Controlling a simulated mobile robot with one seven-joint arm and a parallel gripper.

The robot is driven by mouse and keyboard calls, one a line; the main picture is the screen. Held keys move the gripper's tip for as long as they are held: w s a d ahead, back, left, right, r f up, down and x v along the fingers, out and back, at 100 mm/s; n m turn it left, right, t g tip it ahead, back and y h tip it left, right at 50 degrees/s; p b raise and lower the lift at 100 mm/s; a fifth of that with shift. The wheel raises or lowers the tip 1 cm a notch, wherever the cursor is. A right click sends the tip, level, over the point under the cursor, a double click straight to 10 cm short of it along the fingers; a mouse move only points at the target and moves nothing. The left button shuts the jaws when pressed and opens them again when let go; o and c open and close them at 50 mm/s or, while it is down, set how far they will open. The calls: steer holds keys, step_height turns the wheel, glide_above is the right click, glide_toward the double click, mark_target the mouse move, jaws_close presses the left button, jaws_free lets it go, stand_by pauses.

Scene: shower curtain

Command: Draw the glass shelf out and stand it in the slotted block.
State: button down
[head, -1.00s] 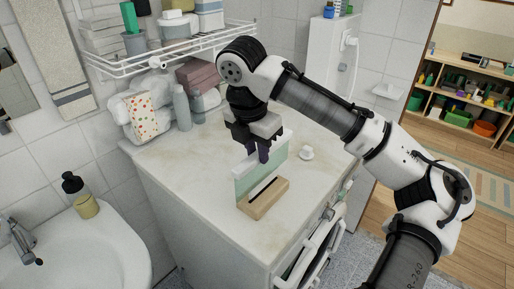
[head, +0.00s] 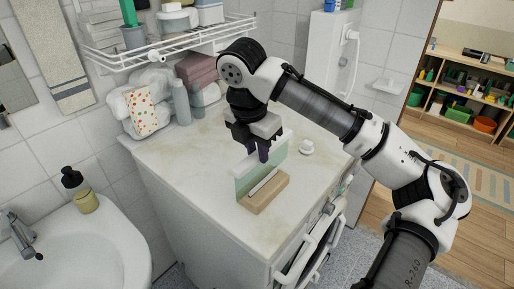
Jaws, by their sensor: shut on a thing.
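The glass shelf (head: 247,181) is a pale green, see-through pane, standing upright on edge on the cabinet top. My gripper (head: 258,152) is shut on its upper edge from above. The wooden slotted block (head: 266,199) lies at the pane's lower edge, on the near side. A pale strip now shows along the block's slot. I cannot tell from this view whether the pane's lower edge sits down in the slot or just at it.
The cabinet top (head: 205,205) is clear at the front left. A sink (head: 85,245) is at left.

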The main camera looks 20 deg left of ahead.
steer(key=shift+f, duration=0.15)
steer(key=shift+f+b, duration=0.5)
steer(key=shift+f, duration=0.35)
steer(key=c, duration=1.2)
jaws_free()
steer(key=shift+o, duration=0.2)
steer(key=shift+f, duration=0.1)
step_height(320, 180, up, 18)
steer(key=s+p, duration=0.2)
steer(key=p, duration=0.2)
steer(key=shift+s+a+f, duration=0.15)
steer(key=shift+s+a, duration=0.1)
steer(key=shift+a, duration=0.2)
